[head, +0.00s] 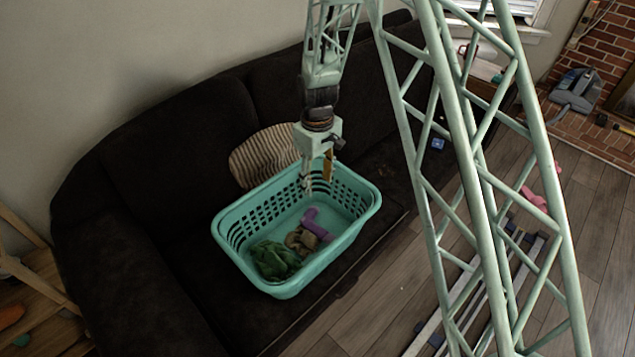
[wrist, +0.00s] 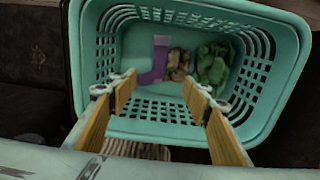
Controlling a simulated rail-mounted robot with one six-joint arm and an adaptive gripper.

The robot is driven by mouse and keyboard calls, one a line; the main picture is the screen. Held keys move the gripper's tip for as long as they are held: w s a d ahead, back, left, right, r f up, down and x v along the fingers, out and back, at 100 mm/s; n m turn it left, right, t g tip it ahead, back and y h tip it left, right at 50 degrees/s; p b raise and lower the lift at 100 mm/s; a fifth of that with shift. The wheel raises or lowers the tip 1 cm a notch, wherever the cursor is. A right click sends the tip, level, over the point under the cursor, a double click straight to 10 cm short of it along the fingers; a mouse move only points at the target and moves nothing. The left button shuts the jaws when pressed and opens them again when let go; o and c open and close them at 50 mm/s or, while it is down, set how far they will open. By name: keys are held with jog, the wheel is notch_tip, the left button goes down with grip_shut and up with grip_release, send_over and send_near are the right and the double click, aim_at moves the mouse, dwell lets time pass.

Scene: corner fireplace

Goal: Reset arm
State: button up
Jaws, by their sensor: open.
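My gripper (head: 318,180) hangs over the back part of a turquoise laundry basket on the sofa. In the wrist view my gripper (wrist: 160,90) shows two wooden-looking fingers spread wide apart with nothing between them. The basket (wrist: 272,28) fills most of that view. Inside it lie a purple sock (head: 314,224), a brown crumpled cloth (head: 300,240) and a green crumpled cloth (head: 272,260). The same purple sock (wrist: 158,58), brown cloth (wrist: 180,64) and green cloth (wrist: 212,64) show beyond the fingertips, apart from them.
The dark sofa (head: 150,190) carries the basket and a striped cushion (head: 262,156) behind it. A small blue item (head: 437,144) lies on the sofa's right. A pink thing (head: 534,198) lies on the wooden floor. A grey-blue object (head: 575,90) stands by the brick hearth.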

jog(key=shift+r, duration=0.15)
jog(key=s+d+r+m+t, duration=0.1)
jog(key=s+d+r, duration=0.35)
jog(key=r, duration=0.65)
jog(key=s+d+r+m, duration=0.2)
jog(key=s+d+r, duration=0.25)
jog(key=r, duration=0.65)
jog(key=s+d+r+m+t, duration=0.1)
jog(key=s+d+r, duration=0.35)
jog(key=r, duration=0.65)
jog(key=s+d+r+m, duration=0.1)
jog(key=s+d+r, duration=0.2)
jog(key=s, duration=0.7)
jog(key=s+d+r+m+t, duration=0.1)
jog(key=s+r, duration=0.4)
jog(key=s, duration=0.5)
jog(key=s+d+r+m+t, duration=0.1)
jog(key=s+d+r+m, duration=0.2)
jog(key=s, duration=0.8)
jog(key=shift+d+r, duration=0.85)
jog(key=shift+d, duration=0.15)
jog(key=shift+c, duration=0.3)
